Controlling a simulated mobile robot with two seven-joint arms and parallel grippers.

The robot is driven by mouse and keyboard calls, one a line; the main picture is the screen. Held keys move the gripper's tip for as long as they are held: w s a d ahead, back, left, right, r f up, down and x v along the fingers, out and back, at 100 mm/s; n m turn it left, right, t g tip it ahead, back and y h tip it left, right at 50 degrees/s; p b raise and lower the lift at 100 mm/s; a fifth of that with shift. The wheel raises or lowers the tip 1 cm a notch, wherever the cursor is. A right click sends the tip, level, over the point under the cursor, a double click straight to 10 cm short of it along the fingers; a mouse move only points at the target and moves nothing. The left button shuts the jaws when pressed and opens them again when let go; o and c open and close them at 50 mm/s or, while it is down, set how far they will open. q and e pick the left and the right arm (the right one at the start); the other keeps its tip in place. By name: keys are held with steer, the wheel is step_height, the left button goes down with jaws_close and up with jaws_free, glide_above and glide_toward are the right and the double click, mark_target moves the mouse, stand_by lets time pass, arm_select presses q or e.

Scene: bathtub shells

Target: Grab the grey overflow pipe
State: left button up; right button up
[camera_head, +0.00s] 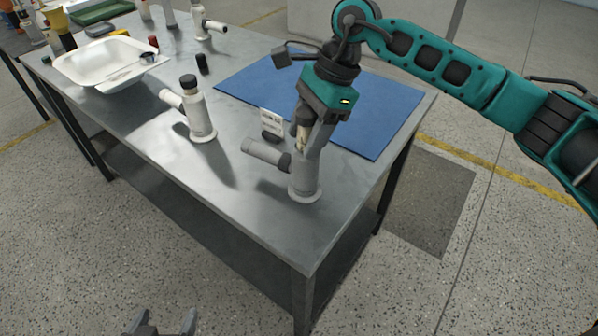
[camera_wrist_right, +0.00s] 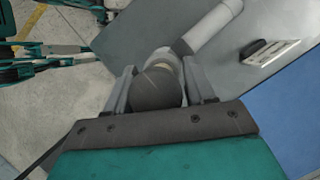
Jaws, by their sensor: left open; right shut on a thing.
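The grey overflow pipe (camera_head: 305,178) stands upright near the right front corner of the metal table, its round flange at or very near the tabletop. Its side branch with a dark collar points left. My right gripper (camera_head: 305,138) comes from above and is shut on the pipe's upper part. In the right wrist view the pipe's dark top (camera_wrist_right: 156,88) sits between both fingers, and the side branch (camera_wrist_right: 212,30) extends to the upper right. My left gripper (camera_head: 160,326) is open and empty at the bottom edge, in front of the table and away from the pipe.
The metal table (camera_head: 225,200) has a blue mat (camera_head: 380,120) at right and a small label card (camera_head: 271,120) beside the pipe. A whitish pipe (camera_head: 200,115) stands further left. A white basin (camera_head: 105,58) and another whitish pipe (camera_head: 203,24) are further back.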

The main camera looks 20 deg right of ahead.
steer(key=c, duration=0.6)
steer(key=shift+r, duration=0.2)
